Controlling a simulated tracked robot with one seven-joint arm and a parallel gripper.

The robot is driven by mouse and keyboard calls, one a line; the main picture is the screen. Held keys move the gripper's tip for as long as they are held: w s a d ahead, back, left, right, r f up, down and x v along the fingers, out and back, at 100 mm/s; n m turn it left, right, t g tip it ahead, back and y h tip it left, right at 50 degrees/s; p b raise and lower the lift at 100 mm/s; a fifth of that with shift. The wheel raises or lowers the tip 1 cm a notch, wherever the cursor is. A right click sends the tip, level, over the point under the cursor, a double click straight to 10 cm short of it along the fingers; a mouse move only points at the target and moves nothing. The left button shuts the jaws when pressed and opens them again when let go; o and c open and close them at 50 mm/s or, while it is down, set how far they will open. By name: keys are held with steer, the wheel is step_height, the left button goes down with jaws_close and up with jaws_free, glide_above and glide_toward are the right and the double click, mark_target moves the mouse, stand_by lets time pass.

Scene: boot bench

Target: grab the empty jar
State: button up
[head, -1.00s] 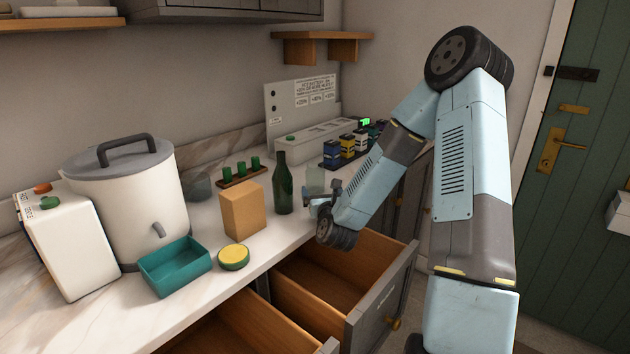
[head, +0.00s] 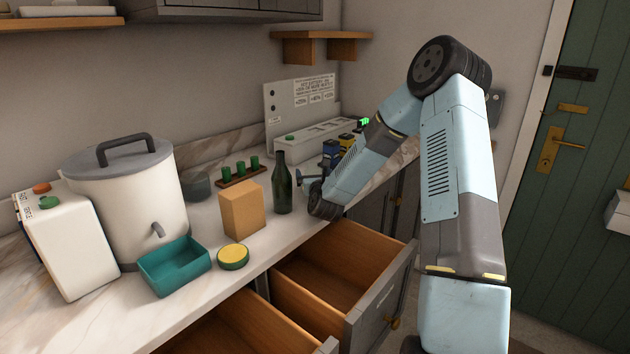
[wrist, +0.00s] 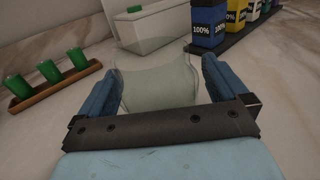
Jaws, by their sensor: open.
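The jar (wrist: 158,82) is clear, see-through glass in the wrist view, and nothing shows inside it. It stands on the counter between the two blue fingers of my gripper (wrist: 162,84). The fingers are apart, one on each side of the jar; I cannot tell whether either touches it. In the head view my gripper (head: 306,181) is low over the counter, just right of the dark green bottle. The jar is mostly hidden there behind my gripper and arm.
The green bottle (head: 281,184) and a cardboard box (head: 242,210) stand left of my gripper. An open drawer (head: 318,285) juts out below my arm.

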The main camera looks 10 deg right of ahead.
steer(key=shift+w, duration=0.1)
steer(key=c, duration=1.1)
steer(key=shift+c, duration=0.2)
steer(key=shift+r, duration=0.1)
